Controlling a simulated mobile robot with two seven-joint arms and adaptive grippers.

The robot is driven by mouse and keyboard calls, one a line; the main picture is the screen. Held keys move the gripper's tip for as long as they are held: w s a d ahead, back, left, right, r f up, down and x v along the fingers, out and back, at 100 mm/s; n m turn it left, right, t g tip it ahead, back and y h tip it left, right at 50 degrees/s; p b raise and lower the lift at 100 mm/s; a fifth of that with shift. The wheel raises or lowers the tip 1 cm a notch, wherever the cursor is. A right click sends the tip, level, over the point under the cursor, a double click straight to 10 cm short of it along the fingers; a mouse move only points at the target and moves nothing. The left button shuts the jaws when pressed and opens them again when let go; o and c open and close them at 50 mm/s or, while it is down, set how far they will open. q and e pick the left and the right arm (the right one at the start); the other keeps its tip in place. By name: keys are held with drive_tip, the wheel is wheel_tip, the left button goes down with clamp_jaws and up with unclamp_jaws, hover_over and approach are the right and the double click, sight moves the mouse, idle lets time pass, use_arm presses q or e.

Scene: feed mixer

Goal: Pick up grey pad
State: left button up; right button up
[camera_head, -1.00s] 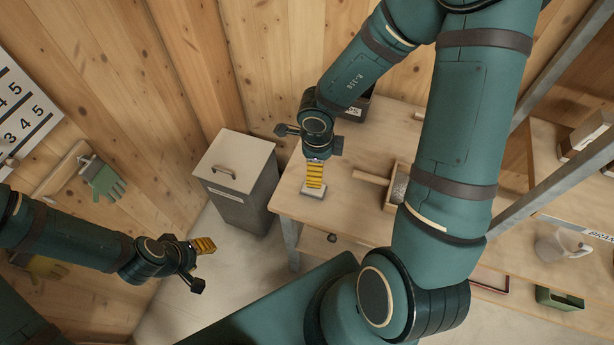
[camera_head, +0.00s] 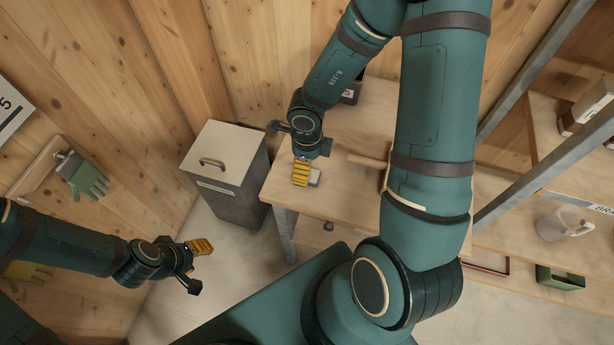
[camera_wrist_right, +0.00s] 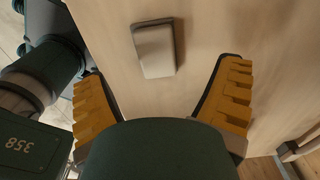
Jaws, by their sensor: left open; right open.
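The grey pad (camera_wrist_right: 154,50) is a small rounded block lying flat on the wooden table (camera_head: 336,208). In the head view the pad (camera_head: 315,178) shows just right of the yellow fingers of my right gripper (camera_head: 301,174), partly hidden by them. In the right wrist view, my right gripper (camera_wrist_right: 168,108) has its yellow fingers spread wide and empty, with the pad ahead of them, apart from both. My left gripper (camera_head: 199,268) is open and empty at the lower left, in the air away from the table.
A grey lidded bin (camera_head: 228,172) stands left of the table. A wooden-handled tool (camera_head: 368,161) lies on the table right of the pad, partly behind my right arm. A shelf with a white jug (camera_head: 562,224) and a green box (camera_head: 560,278) is at the right.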

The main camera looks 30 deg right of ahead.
drive_tip(key=f+b, duration=0.3)
drive_tip(key=f, duration=0.1)
drive_tip(key=shift+a+f, duration=0.1)
drive_tip(key=shift+a, duration=0.2)
drive_tip(key=shift+f+b, duration=0.3)
drive_tip(key=shift+f, duration=0.15)
drive_tip(key=shift+r, duration=0.1)
drive_tip(key=c, duration=1.2)
